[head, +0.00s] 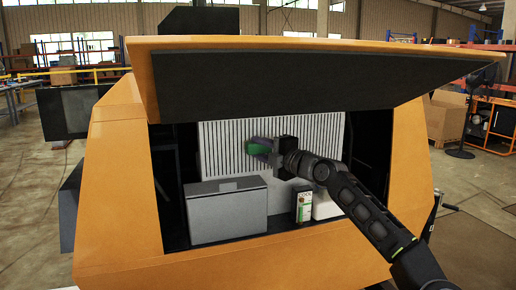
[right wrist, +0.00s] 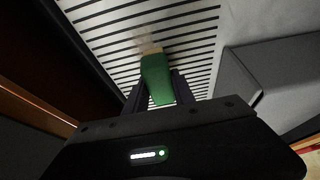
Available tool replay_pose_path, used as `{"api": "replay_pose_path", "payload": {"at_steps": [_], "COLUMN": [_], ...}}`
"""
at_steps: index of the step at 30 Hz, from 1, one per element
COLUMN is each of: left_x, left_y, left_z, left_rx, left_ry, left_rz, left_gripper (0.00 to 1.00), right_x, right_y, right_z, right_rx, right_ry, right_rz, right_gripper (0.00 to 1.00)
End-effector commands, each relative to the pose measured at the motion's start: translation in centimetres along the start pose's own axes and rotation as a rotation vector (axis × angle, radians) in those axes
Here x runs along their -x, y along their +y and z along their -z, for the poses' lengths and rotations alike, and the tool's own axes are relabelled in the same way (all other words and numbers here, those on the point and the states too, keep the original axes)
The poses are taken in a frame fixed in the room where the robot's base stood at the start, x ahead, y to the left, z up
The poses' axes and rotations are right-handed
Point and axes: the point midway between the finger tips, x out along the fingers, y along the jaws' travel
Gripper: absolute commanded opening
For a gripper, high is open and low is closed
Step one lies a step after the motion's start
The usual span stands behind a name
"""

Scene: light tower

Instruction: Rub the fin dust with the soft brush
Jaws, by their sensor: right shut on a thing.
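My right gripper (head: 262,148) is shut on the green handle of the soft brush (head: 257,149), in front of the fin panel (head: 220,135). In the right wrist view the gripper (right wrist: 160,92) has a finger on each side of the brush (right wrist: 157,80). The brush's pale tip points at the white fins (right wrist: 195,48) and seems to meet them or come very near. A faint tan smudge, likely the fin dust (right wrist: 147,45), shows just beyond the tip, partly hidden by it. My left gripper is not in view.
A grey box (head: 227,212) stands below the fins on the left. A small white-and-green carton (head: 303,206) and a white block (head: 326,207) stand at the right. The raised orange hatch (head: 300,75) hangs above the opening, with orange side walls around it.

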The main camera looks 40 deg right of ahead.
Motion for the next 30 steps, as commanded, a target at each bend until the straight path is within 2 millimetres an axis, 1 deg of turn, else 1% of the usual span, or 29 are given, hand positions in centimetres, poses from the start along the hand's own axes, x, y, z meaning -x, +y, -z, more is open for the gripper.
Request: {"api": "replay_pose_path", "payload": {"at_steps": [1, 9, 12, 23, 26, 30], "left_x": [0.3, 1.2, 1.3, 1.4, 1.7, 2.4], "left_y": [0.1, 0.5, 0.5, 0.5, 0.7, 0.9], "left_z": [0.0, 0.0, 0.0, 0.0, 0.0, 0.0], "left_rx": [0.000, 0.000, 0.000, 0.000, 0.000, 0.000], "left_ry": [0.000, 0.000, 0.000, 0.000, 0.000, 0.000], "left_rz": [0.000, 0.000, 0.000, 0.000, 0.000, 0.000], "left_gripper": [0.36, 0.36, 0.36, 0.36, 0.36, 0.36], "right_x": [0.2, 1.2, 1.3, 1.4, 1.5, 1.9], "right_y": [0.1, 0.1, 0.1, 0.1, 0.2, 0.3], "right_z": [-0.6, -2.6, -2.9, -2.9, -3.4, -4.6], "right_rx": [-0.003, -0.002, -0.002, -0.001, -0.002, -0.004], "right_ry": [-0.005, -0.004, -0.004, -0.002, -0.002, -0.003], "right_rz": [-0.001, -0.002, -0.002, -0.002, -0.001, -0.002], "right_gripper": [0.00, 0.00, 0.00, 0.00, 0.00, 0.00]}}
